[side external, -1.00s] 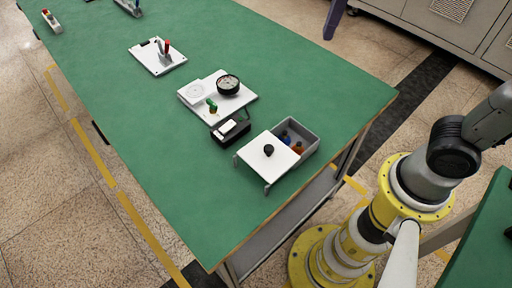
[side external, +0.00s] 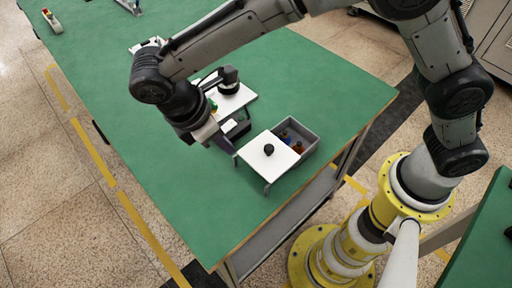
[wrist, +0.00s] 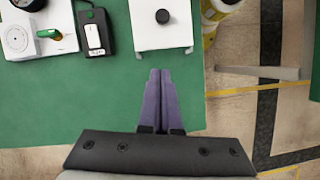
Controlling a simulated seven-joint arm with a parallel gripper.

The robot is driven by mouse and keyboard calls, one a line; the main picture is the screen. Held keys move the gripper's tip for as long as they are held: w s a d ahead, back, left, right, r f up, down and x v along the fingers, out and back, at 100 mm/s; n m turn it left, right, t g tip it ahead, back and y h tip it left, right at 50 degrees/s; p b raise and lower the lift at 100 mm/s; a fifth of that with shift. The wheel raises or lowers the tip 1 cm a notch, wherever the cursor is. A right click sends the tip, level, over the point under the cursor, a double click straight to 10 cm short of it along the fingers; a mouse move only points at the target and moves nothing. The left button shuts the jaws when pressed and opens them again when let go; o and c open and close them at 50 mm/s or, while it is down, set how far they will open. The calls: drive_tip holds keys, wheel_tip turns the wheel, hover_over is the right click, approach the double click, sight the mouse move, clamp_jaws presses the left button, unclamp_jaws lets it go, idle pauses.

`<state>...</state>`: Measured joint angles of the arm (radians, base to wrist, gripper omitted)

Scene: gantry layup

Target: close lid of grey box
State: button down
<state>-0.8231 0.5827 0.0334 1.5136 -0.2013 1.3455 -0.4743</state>
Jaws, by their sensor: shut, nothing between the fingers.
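The grey box (side external: 311,151) stands near the table's front right edge in the side view. Its white lid (side external: 282,160), with a black knob (side external: 268,149), is slid to the left, so the right part of the box is open. Small blue and orange items (side external: 298,147) show inside. In the wrist view the lid (wrist: 175,38) and knob (wrist: 162,16) are at top centre; the box's open part is out of frame. My gripper (wrist: 160,72) is shut and empty, its purple fingers pointing at the lid's outer edge, with a small gap visible. In the side view my gripper (side external: 231,150) is left of the lid.
A black device with a white switch (wrist: 93,33) and a white board (wrist: 35,40) with a green-handled part stand left of the lid. The table (wrist: 80,105) is bare on the near side. Its edge and the floor lie to the right.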

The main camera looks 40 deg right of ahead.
sight(263, 157)
drive_tip(key=x, duration=0.8)
drive_tip(key=shift+d+f, duration=0.1)
drive_tip(key=shift+f, duration=0.05)
drive_tip(key=shift+s+d, duration=0.25)
drive_tip(key=shift+d, duration=0.95)
drive_tip(key=shift+s+d, duration=0.15)
drive_tip(key=shift+d, duration=0.55)
drive_tip(key=d, duration=0.9)
drive_tip(key=shift+d, duration=0.25)
